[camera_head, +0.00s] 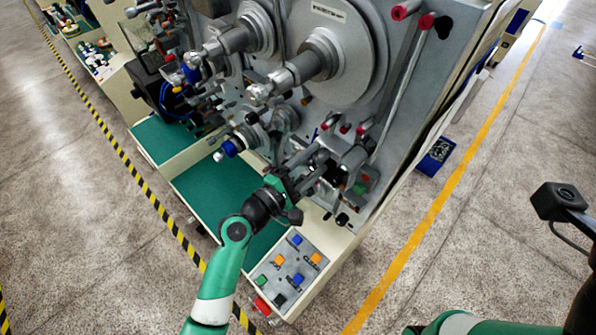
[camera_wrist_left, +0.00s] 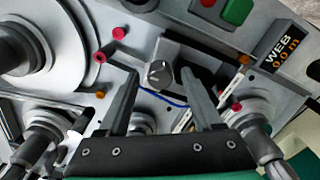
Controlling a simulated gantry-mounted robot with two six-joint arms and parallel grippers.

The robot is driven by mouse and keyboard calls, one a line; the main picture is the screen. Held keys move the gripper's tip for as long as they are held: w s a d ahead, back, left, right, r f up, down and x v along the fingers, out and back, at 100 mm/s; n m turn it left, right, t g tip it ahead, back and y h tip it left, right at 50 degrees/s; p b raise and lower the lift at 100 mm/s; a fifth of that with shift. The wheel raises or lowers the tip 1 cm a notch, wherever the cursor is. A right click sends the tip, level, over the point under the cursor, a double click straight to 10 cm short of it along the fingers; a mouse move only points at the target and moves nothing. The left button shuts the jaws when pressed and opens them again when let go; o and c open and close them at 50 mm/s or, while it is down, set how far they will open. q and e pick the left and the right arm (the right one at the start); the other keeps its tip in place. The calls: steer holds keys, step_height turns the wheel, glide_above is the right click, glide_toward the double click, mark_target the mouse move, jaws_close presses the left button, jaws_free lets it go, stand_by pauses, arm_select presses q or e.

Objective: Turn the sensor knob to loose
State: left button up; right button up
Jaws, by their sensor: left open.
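A round dark-grey knob (camera_wrist_left: 158,72) with a light pointer mark sits on a small grey block in the left wrist view, taken as the sensor knob. My left gripper (camera_wrist_left: 161,84) is open, its two dark fingers to either side of the knob in that view. Whether the fingertips reach the knob's depth is unclear, and no contact shows. In the head view, my left gripper (camera_head: 311,171) is at the machine's lower front, among small fittings. The knob cannot be made out there. My right gripper is not in view.
A red and a green button (camera_wrist_left: 236,10) and a "WEB 0.0 m" display (camera_wrist_left: 283,52) are near the knob. Red-tipped pins (camera_wrist_left: 105,52) stick out around it. Large spindle discs (camera_head: 340,50) rise behind; a button panel (camera_head: 290,268) is at the front.

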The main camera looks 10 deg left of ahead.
arm_select(q)
steer(key=v, duration=1)
steer(key=shift+s+a, duration=0.2)
